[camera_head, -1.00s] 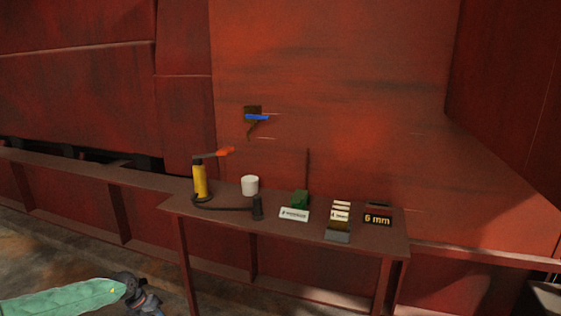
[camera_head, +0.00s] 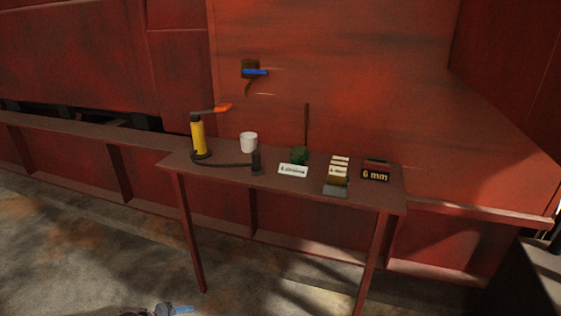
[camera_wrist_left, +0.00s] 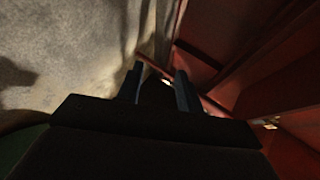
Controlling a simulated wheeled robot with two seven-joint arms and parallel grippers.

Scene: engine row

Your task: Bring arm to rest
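My left gripper (camera_wrist_left: 159,70) shows in the left wrist view with its two dark fingers apart and nothing between them. Beyond the fingers are a grey floor on the left and red steel surfaces on the right. In the head view, only a small dark and blue part, which looks like the end of my left arm, shows at the bottom edge. It is in front of the table (camera_head: 225,180) and well below its top. My right gripper is in no view.
The table carries a yellow tool (camera_head: 198,137) with an orange lever, a white cup (camera_head: 249,142), a green object (camera_head: 299,155), label plates and a "6 mm" block (camera_head: 376,174). A blue-handled item (camera_head: 254,72) is on the red wall. The floor (camera_head: 90,240) left of the table is clear.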

